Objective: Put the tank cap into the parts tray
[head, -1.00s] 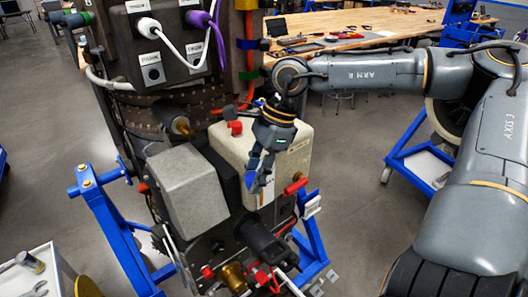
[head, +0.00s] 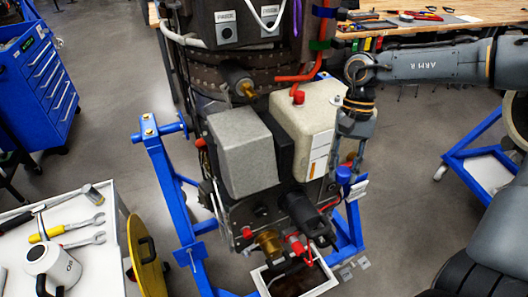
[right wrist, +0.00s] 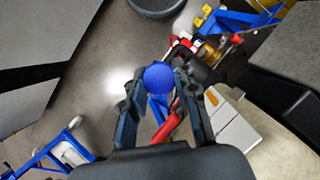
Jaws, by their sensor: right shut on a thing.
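The blue tank cap (head: 345,174) is between the fingertips of my right gripper (head: 346,165), which is shut on it. In the right wrist view the cap (right wrist: 158,78) shows as a round blue disc between the two fingers (right wrist: 160,88). The gripper points down in the air at the right side of the cream tank (head: 308,115). A white-rimmed tray with a dark inside (head: 320,287) is low in front of the engine, cut off by the bottom edge. I cannot tell for sure that it is the parts tray. My left gripper is not in view.
The engine unit stands in a blue frame (head: 160,175). A white cart (head: 85,262) with wrenches and a mug is at the lower left, beside a yellow disc (head: 143,258). A blue drawer cabinet (head: 40,85) is at far left. A wooden bench (head: 440,32) is behind.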

